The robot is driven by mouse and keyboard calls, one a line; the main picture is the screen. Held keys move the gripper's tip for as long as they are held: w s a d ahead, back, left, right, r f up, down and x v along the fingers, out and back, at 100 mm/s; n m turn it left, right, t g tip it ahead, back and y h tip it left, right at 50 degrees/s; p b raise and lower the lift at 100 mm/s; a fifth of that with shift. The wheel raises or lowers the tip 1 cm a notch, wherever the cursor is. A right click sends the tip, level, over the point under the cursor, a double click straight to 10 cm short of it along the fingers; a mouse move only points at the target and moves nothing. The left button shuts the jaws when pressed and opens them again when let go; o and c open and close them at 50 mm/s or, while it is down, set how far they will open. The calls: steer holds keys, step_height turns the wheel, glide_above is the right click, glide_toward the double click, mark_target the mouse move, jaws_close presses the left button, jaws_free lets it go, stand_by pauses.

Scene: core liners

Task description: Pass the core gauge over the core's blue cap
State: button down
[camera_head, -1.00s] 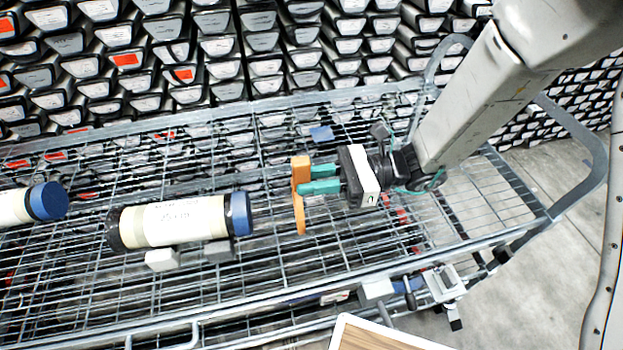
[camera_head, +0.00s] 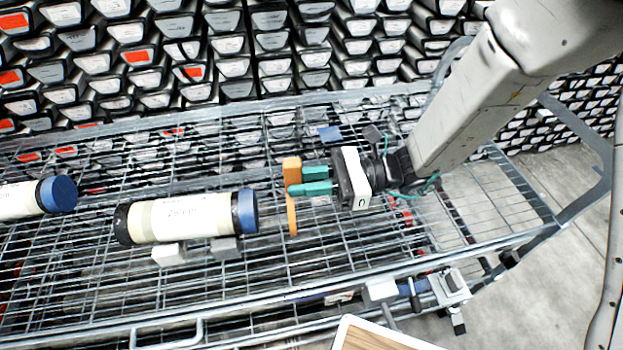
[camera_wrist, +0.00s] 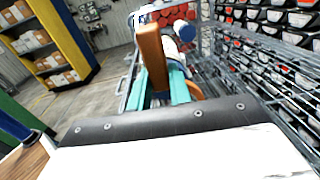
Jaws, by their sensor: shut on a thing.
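My gripper (camera_head: 304,181) is shut on the orange core gauge (camera_head: 292,171), its teal fingers gripping the gauge's upper part. The gauge hangs upright, seen nearly edge-on in the head view. The cream core (camera_head: 185,219) lies on small blocks on the wire cart, its blue cap (camera_head: 247,211) at its right end, facing the gauge. The gauge is to the right of the cap, with a gap between them. In the wrist view the gauge (camera_wrist: 153,57) stands between the teal fingers (camera_wrist: 160,92) and partly hides the core behind it.
A second core with a blue cap (camera_head: 58,194) lies at the far left of the cart. Pale and grey blocks (camera_head: 170,254) sit under the near core. The wire cart (camera_head: 330,262) has raised rails, and stacked core liners (camera_head: 235,65) fill the back. The mesh right of the gripper is mostly clear.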

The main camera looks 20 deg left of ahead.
steer(key=x, duration=0.8)
steer(key=shift+a, duration=0.2)
stand_by(1.2)
steer(key=shift+s+a, duration=0.15)
stand_by(1.1)
steer(key=shift+v, duration=4.05)
steer(key=shift+r, duration=0.1)
